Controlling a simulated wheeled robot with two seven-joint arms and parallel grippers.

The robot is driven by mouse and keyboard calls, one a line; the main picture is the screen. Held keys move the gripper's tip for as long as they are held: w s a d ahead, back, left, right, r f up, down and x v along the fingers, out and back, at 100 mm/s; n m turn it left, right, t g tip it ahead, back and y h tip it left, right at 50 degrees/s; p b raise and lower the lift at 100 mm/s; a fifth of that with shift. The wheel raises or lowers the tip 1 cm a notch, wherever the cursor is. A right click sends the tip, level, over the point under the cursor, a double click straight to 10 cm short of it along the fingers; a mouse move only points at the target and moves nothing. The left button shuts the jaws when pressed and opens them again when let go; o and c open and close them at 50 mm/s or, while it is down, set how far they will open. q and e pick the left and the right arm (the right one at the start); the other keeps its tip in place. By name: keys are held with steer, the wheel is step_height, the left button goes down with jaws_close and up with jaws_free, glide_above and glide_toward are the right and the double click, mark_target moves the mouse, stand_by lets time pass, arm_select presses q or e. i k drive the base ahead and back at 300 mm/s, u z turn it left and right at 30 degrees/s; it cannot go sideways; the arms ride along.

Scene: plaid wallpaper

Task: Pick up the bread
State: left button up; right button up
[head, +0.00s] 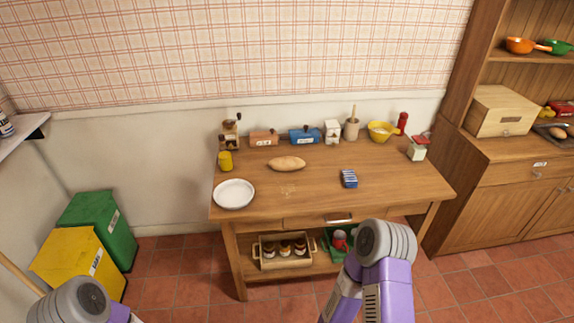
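A bread loaf (287,163), light brown and oval, lies on the wooden table (320,201) toward its back left part. Nothing touches the bread. My two arms show at the bottom of the head view, one at the lower left and one right of centre in front of the table. The arm parts in view are grey rounded joints and purple links. No gripper fingers can be seen on either arm. Both arms are apart from the bread.
A white plate (234,194) and a yellow cup (225,161) stand left of the bread. A blue striped item (349,178) lies to the right. Boxes, a yellow bowl (382,131) and a grinder (230,132) line the back. The table's front middle is mostly clear.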

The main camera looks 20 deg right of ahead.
mark_target(283, 164)
steer(key=z, duration=2.15)
steer(key=i, duration=1.25)
steer(key=u, duration=1.95)
